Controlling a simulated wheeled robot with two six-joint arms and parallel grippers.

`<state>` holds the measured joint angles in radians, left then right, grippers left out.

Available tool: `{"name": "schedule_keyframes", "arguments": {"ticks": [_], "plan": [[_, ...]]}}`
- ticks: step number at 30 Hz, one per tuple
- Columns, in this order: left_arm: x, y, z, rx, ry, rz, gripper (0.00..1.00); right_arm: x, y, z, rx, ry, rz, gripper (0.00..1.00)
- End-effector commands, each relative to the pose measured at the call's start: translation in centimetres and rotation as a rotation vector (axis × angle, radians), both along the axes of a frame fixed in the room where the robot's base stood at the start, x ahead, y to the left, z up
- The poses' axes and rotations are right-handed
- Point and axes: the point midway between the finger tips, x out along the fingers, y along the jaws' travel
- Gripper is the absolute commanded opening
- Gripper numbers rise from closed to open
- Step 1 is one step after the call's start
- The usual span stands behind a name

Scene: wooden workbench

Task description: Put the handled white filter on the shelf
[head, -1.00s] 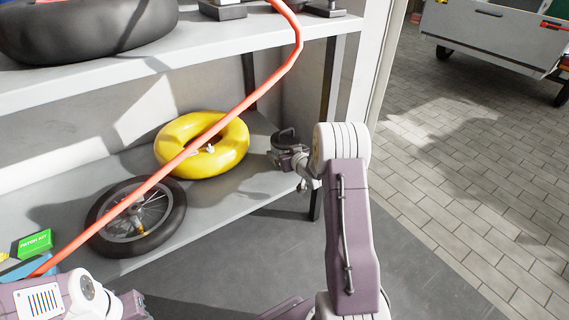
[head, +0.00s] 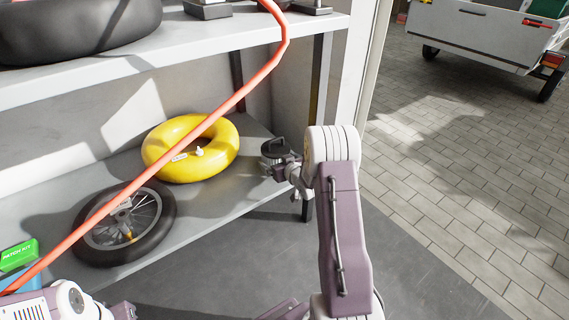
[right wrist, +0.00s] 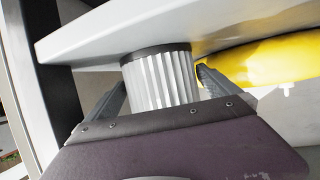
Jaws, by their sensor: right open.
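The handled white filter (head: 275,150) stands near the right front end of the lower shelf (head: 222,192), its dark handled top upward in the head view. In the right wrist view its white pleated side (right wrist: 160,82) sits between my jaws, with a dark band against the shelf. That view appears upside down. My right gripper (right wrist: 157,90) is open, with one finger on each side of the filter. In the head view the right gripper (head: 284,167) is small and partly hidden by my wrist. My left gripper (head: 122,311) is at the bottom left, mostly cut off.
A yellow ring (head: 223,140) lies left of the filter, and a spoked wheel (head: 165,215) lies in front of it. A green patch kit box (head: 20,254) is at far left. An orange hose (head: 240,92) crosses the view. A shelf post (head: 318,85) stands close right.

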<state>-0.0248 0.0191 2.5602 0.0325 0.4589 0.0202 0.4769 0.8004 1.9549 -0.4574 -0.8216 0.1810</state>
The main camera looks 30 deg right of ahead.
Motion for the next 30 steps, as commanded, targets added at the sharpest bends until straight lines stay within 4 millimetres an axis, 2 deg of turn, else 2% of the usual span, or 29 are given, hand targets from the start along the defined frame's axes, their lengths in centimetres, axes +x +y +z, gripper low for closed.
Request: {"name": "schedule_keyframes", "arguments": {"ticks": [1,4,8,10,15,23,26,29,30], "plan": [[0.0,0.0,1.6,0.000,0.000,0.000,0.36,-0.9,0.1,1.2,0.001,0.003,-0.003,1.00],[0.0,0.0,3.1,0.000,-0.001,0.000,0.36,-2.8,0.3,2.0,0.003,0.004,-0.002,1.00],[0.0,0.0,2.1,0.000,-0.001,0.000,0.36,-5.4,0.6,2.3,-0.001,-0.001,-0.002,1.00],[0.0,0.0,0.8,0.000,0.000,0.000,0.36,-6.4,0.7,2.4,-0.002,-0.003,-0.001,1.00],[0.0,0.0,0.1,0.000,0.000,0.000,0.36,-8.6,1.0,3.5,-0.002,-0.002,-0.001,1.00],[0.0,0.0,0.1,0.000,0.000,0.000,0.36,-9.4,1.5,3.9,-0.002,0.015,0.002,1.00],[0.0,0.0,0.1,0.000,0.000,0.000,0.36,-10.2,3.7,2.7,-0.010,0.148,0.001,1.00],[0.0,0.0,0.1,0.000,0.000,0.000,0.36,-13.6,7.9,0.7,-0.006,0.396,0.002,1.00],[0.0,0.0,0.1,0.000,0.000,0.000,0.36,-15.7,9.8,0.0,0.001,0.502,0.006,1.00]]}}
